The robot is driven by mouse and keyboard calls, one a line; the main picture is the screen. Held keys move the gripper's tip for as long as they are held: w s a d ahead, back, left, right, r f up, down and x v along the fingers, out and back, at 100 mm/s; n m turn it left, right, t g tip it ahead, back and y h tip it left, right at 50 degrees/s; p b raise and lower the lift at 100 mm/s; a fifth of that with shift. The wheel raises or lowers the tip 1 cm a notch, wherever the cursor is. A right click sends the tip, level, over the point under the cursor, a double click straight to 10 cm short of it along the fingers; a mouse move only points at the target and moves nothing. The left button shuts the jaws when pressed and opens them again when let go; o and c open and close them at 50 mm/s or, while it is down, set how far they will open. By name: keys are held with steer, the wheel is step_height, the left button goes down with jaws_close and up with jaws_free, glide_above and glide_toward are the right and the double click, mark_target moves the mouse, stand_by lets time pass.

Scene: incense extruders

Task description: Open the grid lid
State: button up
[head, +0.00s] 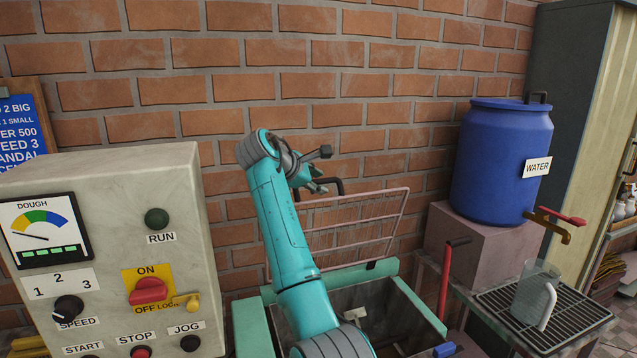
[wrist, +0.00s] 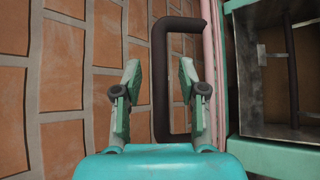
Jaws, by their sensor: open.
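The grid lid (head: 403,220) is a pink wire frame standing raised and leaning back toward the brick wall, above the open mixer trough (head: 352,300). Its edge also shows as a pink bar in the wrist view (wrist: 209,55). Its black handle (head: 338,184) sticks out at the lid's upper left. In the wrist view the long bar of the handle (wrist: 160,80) lies between my two fingers. My gripper (wrist: 160,72) is open, with gaps to the bar on both sides; I cannot tell contact. In the head view my gripper (head: 318,185) is beside the handle, partly hidden by my arm.
A control panel (head: 110,180) with knobs and a gauge stands at the left. A blue water barrel (head: 495,160) sits on a block at the right, with a jug (head: 535,290) on a grate below its tap. The brick wall is close behind.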

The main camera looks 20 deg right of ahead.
steer(key=v, duration=1.1)
steer(key=shift+a+r, duration=0.1)
